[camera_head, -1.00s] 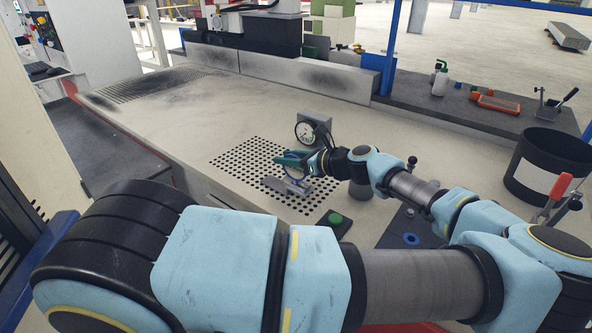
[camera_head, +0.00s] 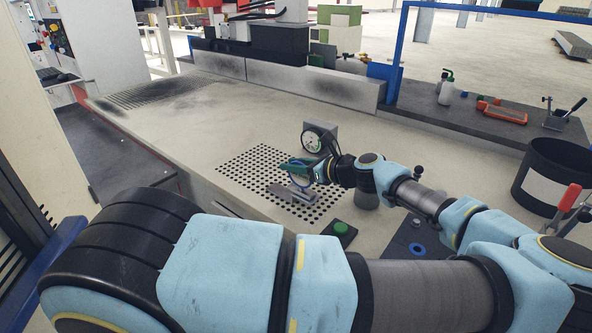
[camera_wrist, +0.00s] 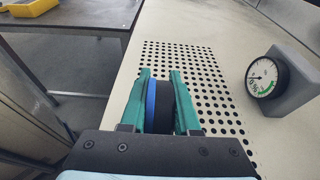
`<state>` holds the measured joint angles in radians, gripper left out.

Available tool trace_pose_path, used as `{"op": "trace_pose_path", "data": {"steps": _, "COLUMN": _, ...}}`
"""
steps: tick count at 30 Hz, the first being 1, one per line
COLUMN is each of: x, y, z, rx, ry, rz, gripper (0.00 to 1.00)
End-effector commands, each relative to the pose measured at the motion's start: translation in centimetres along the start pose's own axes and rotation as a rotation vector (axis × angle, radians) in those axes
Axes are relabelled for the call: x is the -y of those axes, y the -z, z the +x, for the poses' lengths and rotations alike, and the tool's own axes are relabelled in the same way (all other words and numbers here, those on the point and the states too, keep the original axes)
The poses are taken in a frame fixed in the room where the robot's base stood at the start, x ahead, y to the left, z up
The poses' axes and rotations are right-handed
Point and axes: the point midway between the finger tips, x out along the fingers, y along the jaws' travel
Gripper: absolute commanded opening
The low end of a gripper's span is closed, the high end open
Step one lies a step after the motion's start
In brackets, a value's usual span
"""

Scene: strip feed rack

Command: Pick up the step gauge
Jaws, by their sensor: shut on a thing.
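My gripper (camera_head: 300,170) has green fingers and is low over the perforated plate. In the wrist view the fingers (camera_wrist: 159,88) are shut on a dark piece with a blue edge (camera_wrist: 151,98), which I take to be the step gauge. The blue edge shows as an arc between the fingers in the head view. A grey metal piece (camera_head: 290,193) shows just below the fingers; I cannot tell whether it is part of the gauge or whether it touches the plate. The gauge's lower part is hidden in the wrist view.
The perforated plate (camera_head: 247,170) lies on the pale bench. A dial gauge (camera_head: 316,139) on a grey block stands close behind the gripper. A green button (camera_head: 341,229) is in front. A black bin (camera_head: 553,178) stands at the right. The bench to the left is clear.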

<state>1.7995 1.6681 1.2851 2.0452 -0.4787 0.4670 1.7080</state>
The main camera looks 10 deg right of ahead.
Motion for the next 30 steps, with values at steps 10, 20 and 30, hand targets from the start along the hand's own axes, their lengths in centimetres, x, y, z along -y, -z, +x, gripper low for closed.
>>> {"op": "trace_pose_path", "data": {"steps": 10, "x": 0.0, "y": -4.4, "z": -1.4, "rx": -0.005, "ry": 0.0, "rz": -0.006, "gripper": 0.0}}
{"op": "trace_pose_path", "data": {"steps": 20, "x": 0.0, "y": -8.9, "z": -2.7, "rx": -0.002, "ry": 0.0, "rz": -0.002, "gripper": 0.0}}
{"op": "trace_pose_path", "data": {"steps": 30, "x": 0.0, "y": -9.3, "z": -2.9, "rx": 0.001, "ry": 0.0, "rz": 0.0, "gripper": 0.0}}
